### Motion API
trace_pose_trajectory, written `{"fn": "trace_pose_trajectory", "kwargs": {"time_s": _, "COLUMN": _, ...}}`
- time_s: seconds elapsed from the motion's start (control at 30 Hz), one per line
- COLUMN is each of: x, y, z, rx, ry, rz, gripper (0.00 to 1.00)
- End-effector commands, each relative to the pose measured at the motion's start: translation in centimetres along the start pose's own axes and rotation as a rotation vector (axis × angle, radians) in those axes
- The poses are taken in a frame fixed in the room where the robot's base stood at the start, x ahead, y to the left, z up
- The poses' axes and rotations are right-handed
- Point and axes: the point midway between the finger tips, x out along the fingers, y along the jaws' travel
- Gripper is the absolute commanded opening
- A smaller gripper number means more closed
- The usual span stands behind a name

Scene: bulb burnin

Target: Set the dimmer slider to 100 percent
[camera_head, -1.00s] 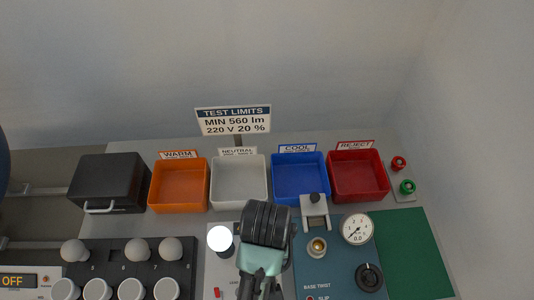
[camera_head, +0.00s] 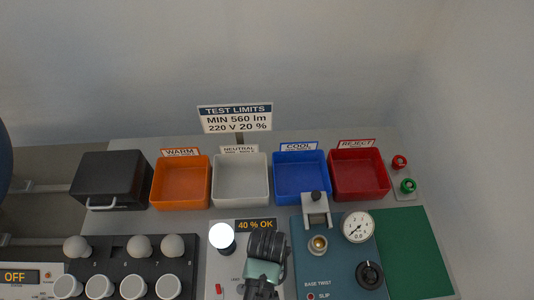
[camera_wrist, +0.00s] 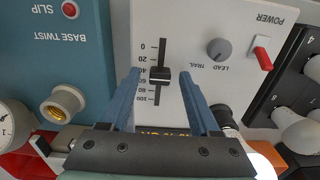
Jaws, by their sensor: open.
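The dimmer slider (camera_wrist: 160,76) is a black knob with a pale line in a vertical slot on the light grey panel (camera_wrist: 205,20), in the wrist view. Its printed scale (camera_wrist: 145,72) runs from 0 at the top to 100 at the bottom, and the knob sits near the 40 mark. A display (camera_head: 256,225) in the head view reads 40 % OK. My gripper (camera_wrist: 161,73) is open, with one blue finger on each side of the knob and gaps between. I cannot tell whether the fingertips reach knob height. In the head view my wrist hides the slider.
A lit bulb (camera_head: 221,236) stands left of my wrist. The red power switch (camera_wrist: 262,58) and lead trail knob (camera_wrist: 218,50) share the panel. The blue base twist unit (camera_head: 330,262) is beside it on the right. Bulb rack (camera_head: 118,262) and coloured bins stand around.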

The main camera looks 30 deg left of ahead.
Motion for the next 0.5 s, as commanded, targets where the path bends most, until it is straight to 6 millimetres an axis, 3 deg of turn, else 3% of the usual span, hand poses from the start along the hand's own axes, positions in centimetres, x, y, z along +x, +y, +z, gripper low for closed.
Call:
{"fn": "trace_pose_trajectory", "kwargs": {"time_s": 0.1, "x": -0.03, "y": 0.01, "z": -0.01, "rx": 0.0, "ry": 0.0, "rz": 0.0, "gripper": 0.61}}
{"fn": "trace_pose_trajectory", "kwargs": {"time_s": 0.43, "x": -0.05, "y": 0.0, "z": -0.01, "rx": 0.0, "ry": 0.0, "rz": 0.0, "gripper": 0.01}}
{"fn": "trace_pose_trajectory", "kwargs": {"time_s": 0.5, "x": -0.05, "y": 0.0, "z": 0.0, "rx": 0.0, "ry": 0.0, "rz": 0.0, "gripper": 0.0}}
